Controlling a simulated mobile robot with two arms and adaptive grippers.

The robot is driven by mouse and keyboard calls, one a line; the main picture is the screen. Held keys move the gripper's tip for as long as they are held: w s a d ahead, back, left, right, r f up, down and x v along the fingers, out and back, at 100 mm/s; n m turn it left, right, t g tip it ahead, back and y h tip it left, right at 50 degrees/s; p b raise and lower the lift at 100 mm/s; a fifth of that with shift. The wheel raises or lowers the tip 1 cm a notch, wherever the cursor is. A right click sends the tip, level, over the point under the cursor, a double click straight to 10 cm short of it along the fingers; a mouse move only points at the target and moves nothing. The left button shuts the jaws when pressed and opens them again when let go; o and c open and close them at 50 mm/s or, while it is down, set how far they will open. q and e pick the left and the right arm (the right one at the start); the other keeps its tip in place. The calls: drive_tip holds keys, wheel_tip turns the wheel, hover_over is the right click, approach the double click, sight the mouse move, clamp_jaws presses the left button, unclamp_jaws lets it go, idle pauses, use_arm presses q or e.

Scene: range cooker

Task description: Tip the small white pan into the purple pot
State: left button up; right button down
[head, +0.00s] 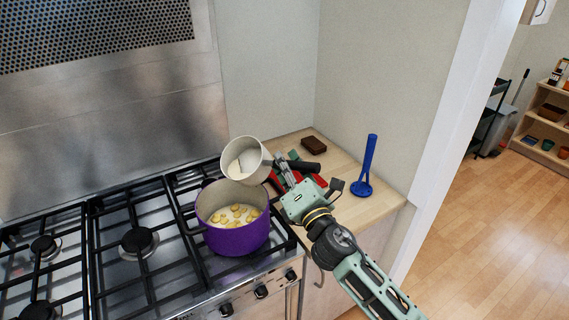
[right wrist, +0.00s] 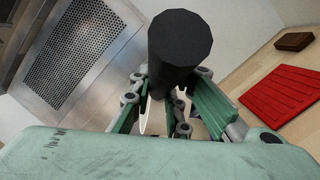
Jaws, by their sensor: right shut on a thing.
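The small white pan (head: 240,152) is held above the back right part of the purple pot (head: 233,240), tilted with its mouth facing left and toward me. Something pale shows inside the pan. The purple pot stands on the cooker's right front burner and holds a whitish liquid with several yellow pieces. My right gripper (head: 283,178) is shut on the pan's black handle, which also fills the middle of the right wrist view (right wrist: 178,50). My left gripper is not in view.
A wooden counter (head: 375,203) right of the cooker holds a blue standing utensil (head: 368,168), a brown block (head: 314,144) and a red mat (right wrist: 285,95), partly behind my gripper in the head view. Black grates (head: 122,215) cover the hob left of the pot. A wall rises behind the counter.

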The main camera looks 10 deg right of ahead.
drive_tip(key=shift+s+a+r+b, duration=0.1)
drive_tip(key=shift+r+b, duration=0.05)
drive_tip(key=shift+b, duration=0.15)
drive_tip(key=shift+s+a+r+n+t+b, duration=0.15)
drive_tip(key=shift+n+t+b, duration=0.15)
drive_tip(key=shift+n+b, duration=0.3)
drive_tip(key=shift+s+a+r+n+y+b, duration=0.1)
drive_tip(key=shift+a+n+y+b, duration=0.05)
drive_tip(key=shift+n+y+b, duration=0.3)
idle(0.6)
drive_tip(key=shift+s+a+r+n+t+y+b, duration=0.1)
drive_tip(key=shift+s+a+n+t+y+b, duration=0.15)
drive_tip(key=shift+n+b, duration=0.3)
drive_tip(key=shift+r, duration=0.1)
drive_tip(key=shift+a+n+b, duration=0.1)
drive_tip(key=shift+n+b, duration=0.2)
idle(1.0)
drive_tip(key=shift+s+a+n+y+b, duration=0.3)
drive_tip(key=shift+n+y+b, duration=0.1)
drive_tip(key=shift+n+b, duration=0.25)
